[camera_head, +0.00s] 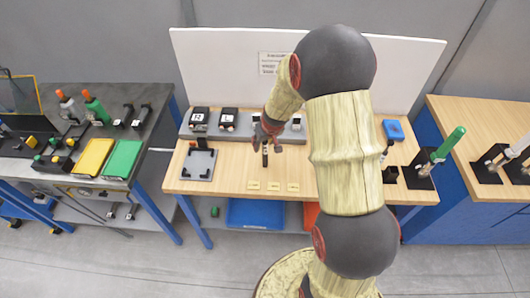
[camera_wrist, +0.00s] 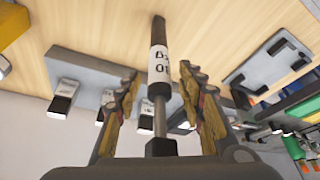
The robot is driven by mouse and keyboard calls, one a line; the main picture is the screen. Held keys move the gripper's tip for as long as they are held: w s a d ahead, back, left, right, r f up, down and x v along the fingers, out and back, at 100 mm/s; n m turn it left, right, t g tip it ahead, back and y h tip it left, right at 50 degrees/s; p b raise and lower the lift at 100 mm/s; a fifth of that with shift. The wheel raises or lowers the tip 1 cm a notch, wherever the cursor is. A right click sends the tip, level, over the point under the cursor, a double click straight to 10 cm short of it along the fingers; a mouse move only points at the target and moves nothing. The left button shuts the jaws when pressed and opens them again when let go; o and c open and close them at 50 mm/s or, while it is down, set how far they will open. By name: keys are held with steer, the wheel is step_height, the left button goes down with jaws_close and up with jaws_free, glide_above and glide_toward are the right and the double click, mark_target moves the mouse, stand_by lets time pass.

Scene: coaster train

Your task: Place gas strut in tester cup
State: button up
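A gas strut (camera_wrist: 158,65), dark with a white label and a thin rod ending in a black block, stands between my gripper's fingers in the wrist view. My gripper (camera_wrist: 158,72) has one finger on each side of it, with a visible gap on both sides, so it looks open. In the head view my gripper (camera_head: 266,133) is over the middle of the wooden table, with a dark piece just below it. No cup is clearly identifiable; a small black block (camera_head: 390,174) on the table's right might be one.
A grey fixture plate (camera_head: 199,165) lies at the table's left. A grey rail with black-and-white blocks (camera_head: 228,118) runs along the back, before a white panel (camera_head: 220,65). A blue tray (camera_head: 393,130) and a green-topped stand (camera_head: 420,170) are at right. Yellow labels (camera_head: 273,186) mark the front.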

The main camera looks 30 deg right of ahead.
steer(key=shift+c, duration=1.4)
jaws_close()
